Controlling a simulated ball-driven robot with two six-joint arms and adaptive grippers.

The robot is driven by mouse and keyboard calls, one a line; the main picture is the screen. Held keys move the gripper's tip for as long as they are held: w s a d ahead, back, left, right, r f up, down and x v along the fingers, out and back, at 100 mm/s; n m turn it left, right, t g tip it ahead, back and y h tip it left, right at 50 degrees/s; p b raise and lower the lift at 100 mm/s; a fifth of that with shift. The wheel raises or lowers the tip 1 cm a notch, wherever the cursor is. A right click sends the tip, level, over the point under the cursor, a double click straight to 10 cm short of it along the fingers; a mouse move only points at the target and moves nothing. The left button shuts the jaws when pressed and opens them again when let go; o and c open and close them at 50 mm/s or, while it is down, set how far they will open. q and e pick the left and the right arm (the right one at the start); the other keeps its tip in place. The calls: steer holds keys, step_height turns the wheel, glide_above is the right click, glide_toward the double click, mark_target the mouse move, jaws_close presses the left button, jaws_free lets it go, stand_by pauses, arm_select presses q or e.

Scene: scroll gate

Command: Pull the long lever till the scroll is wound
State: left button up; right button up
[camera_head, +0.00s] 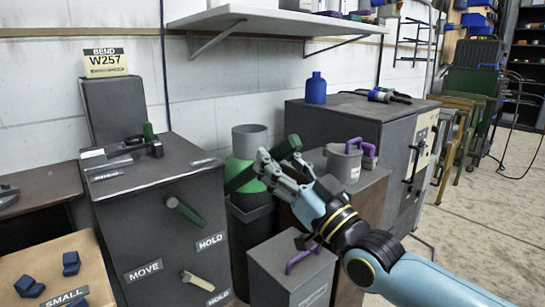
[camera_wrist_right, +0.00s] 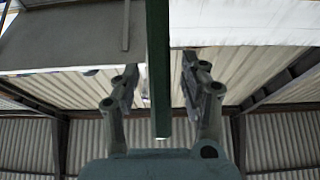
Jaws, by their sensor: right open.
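A long dark green bar (camera_head: 284,149), which looks like the long lever, slants in front of a green and grey container. In the right wrist view the bar (camera_wrist_right: 158,70) runs from the top edge down between the two fingers, its end near the palm. My right gripper (camera_head: 280,168) is open around the bar, with a gap on each side in the wrist view (camera_wrist_right: 162,92). Where the bar is mounted is not clear. I cannot make out a scroll. My left gripper is not in view.
A dark cabinet (camera_head: 150,195) with a green handle (camera_head: 185,212), a beige handle (camera_head: 197,281) and HOLD and MOVE labels stands left of the bar. A grey box (camera_head: 292,270) with a purple handle is below my right arm. A shelf (camera_head: 280,22) hangs above.

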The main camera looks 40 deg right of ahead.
steer(key=shift+x, duration=1)
steer(key=shift+c, duration=0.4)
jaws_close()
